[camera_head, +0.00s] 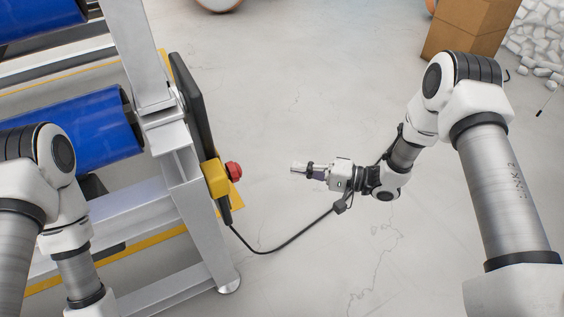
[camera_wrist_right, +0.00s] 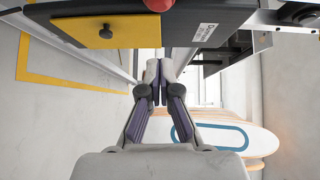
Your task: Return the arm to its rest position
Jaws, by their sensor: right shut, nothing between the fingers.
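My right arm (camera_head: 494,180) reaches in from the right, bent at the elbow. Its gripper (camera_head: 296,168) points left over open floor, shut and empty. In the right wrist view its two fingers (camera_wrist_right: 159,82) meet with nothing between them. In the head view, a red button (camera_head: 233,170) on a yellow box (camera_head: 215,178) is left of the fingertips, with a gap between. The button (camera_wrist_right: 159,4) shows at the top edge of the wrist view. My left arm (camera_head: 55,200) is at the lower left, and its gripper is out of view.
A grey metal frame with blue rollers (camera_head: 75,133) stands at the left. A black cable (camera_head: 272,250) runs from below the yellow box towards my right wrist. A cardboard box (camera_head: 468,28) is at the upper right. Rounded boards (camera_wrist_right: 225,137) show in the wrist view. The middle floor is clear.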

